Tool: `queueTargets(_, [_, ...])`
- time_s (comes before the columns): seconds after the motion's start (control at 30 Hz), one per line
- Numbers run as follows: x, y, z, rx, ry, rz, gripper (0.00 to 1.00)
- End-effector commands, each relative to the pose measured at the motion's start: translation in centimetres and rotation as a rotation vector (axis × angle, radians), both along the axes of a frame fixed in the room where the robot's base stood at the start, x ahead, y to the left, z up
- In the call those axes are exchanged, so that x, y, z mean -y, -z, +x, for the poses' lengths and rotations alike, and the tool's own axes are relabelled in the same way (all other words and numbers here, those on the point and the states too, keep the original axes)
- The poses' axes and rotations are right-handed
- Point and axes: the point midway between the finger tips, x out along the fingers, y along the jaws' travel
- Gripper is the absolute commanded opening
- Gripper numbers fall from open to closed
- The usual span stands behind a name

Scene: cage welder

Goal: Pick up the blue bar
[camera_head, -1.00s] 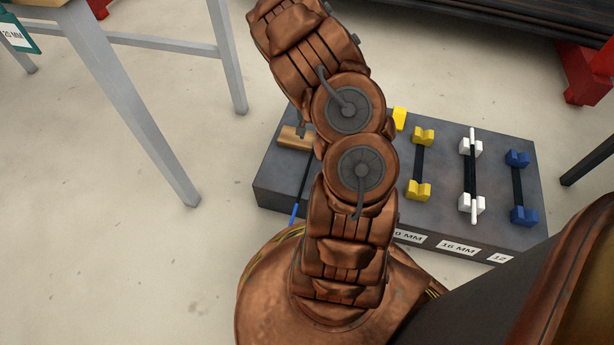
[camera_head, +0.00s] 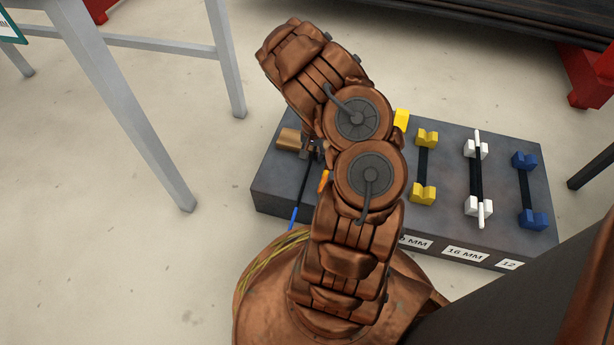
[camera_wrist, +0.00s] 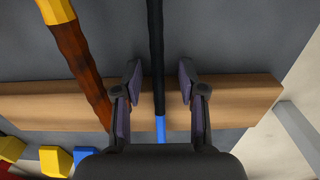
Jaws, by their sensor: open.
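The blue bar is a thin dark rod with a blue end (camera_head: 293,218), which sticks out over the front left edge of the grey rack in the head view. In the wrist view the blue bar (camera_wrist: 156,45) runs up the middle, dark above and blue lower down, over a wooden block (camera_wrist: 40,108). My gripper (camera_wrist: 160,78) is open, one finger on each side of the bar, with gaps on both sides. Whether the fingertips reach down to the bar's height, I cannot tell. In the head view my arm hides most of the gripper.
A rusty bar with a yellow end (camera_wrist: 75,50) lies close to the left finger. The rack (camera_head: 455,205) also carries yellow (camera_head: 424,193), white (camera_head: 485,212) and blue holders (camera_head: 534,219) on the right. A grey-legged table (camera_head: 130,110) stands at the left, with clear floor between.

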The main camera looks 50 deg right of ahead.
Motion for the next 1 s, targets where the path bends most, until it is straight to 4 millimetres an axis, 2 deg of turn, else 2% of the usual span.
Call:
queueTargets(0.27, [0.00, 0.09, -0.04, 0.000, 0.001, 0.001, 0.39])
queueTargets(0.63, [-0.02, 0.09, -0.04, -0.001, 0.001, 0.000, 0.00])
queueTargets(1.0, [-0.02, 0.08, -0.04, 0.000, 0.001, 0.001, 0.00])
